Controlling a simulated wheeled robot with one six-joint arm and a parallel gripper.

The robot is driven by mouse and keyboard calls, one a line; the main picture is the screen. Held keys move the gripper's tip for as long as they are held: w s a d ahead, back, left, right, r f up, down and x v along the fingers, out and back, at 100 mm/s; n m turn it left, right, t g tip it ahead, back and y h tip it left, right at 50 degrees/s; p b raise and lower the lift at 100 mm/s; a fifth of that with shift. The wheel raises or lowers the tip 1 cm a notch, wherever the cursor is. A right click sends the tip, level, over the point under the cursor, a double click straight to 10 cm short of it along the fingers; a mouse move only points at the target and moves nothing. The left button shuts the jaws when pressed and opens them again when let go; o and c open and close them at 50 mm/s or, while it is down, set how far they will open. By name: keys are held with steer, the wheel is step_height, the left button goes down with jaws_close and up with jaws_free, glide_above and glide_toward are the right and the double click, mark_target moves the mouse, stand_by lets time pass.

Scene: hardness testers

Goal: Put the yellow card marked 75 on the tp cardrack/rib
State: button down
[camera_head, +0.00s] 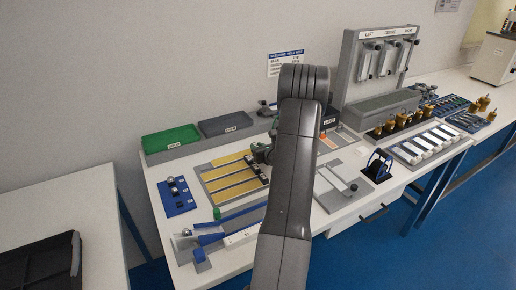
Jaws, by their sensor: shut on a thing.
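My gripper (262,153) shows only in part, left of my dark arm, low over the right end of a grey tray (206,187) with several long yellow strips (236,178). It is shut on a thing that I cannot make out. I cannot read a 75 anywhere, so I cannot tell which piece is the yellow card marked 75. No part can be surely named as the card rack's rib; my arm hides the middle of the table.
A green bin (171,139) and a dark grey bin (225,124) stand behind the tray. A blue block (177,196) is to its left, a blue fixture (210,236) in front. A grey labelled stand (350,64) rises at the back right. Small pieces crowd the right side.

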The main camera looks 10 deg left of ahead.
steer(key=c, duration=1.3)
jaws_free()
steer(key=shift+r+p, duration=0.15)
steer(key=shift+p, duration=0.15)
steer(key=shift+s+d, duration=0.25)
steer(key=shift+s, duration=0.05)
steer(key=b+v, duration=0.1)
steer(key=v, duration=1)
steer(key=shift+s+r+b, duration=0.1)
steer(key=shift+r+b, duration=0.05)
steer(key=shift+b, duration=0.25)
